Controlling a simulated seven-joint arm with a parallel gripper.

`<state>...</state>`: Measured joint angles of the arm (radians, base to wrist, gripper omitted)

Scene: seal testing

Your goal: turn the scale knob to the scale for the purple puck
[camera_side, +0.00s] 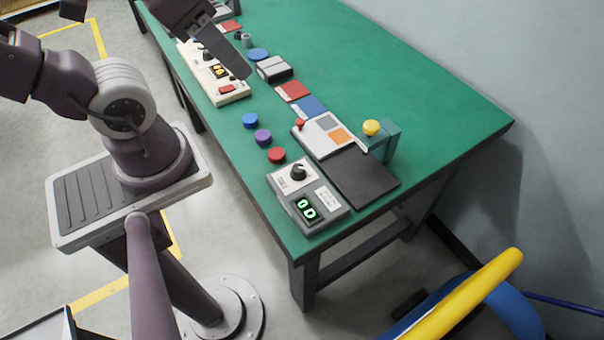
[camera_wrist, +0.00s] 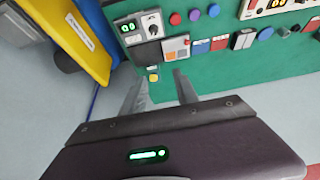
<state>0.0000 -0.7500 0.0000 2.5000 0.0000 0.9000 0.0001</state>
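A black knob (camera_side: 298,171) sits on a grey box with a green-lit display (camera_side: 307,208) at the table's near end; the knob also shows in the wrist view (camera_wrist: 153,28). Its scale marks are too small to read. The purple puck (camera_side: 263,137) lies between a blue puck (camera_side: 250,120) and a red puck (camera_side: 277,154), and shows in the wrist view (camera_wrist: 194,14). My gripper (camera_wrist: 158,88) is open, its fingers apart with nothing between them. In the side view my gripper (camera_side: 234,60) is over the table's far part, away from the knob.
A long white panel (camera_side: 213,72) with an orange display stands farther along the table. A red-knobbed device (camera_side: 323,134), a yellow-topped teal post (camera_side: 371,128) and a dark mat (camera_side: 360,180) lie beside the grey box. The table's right side is clear.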

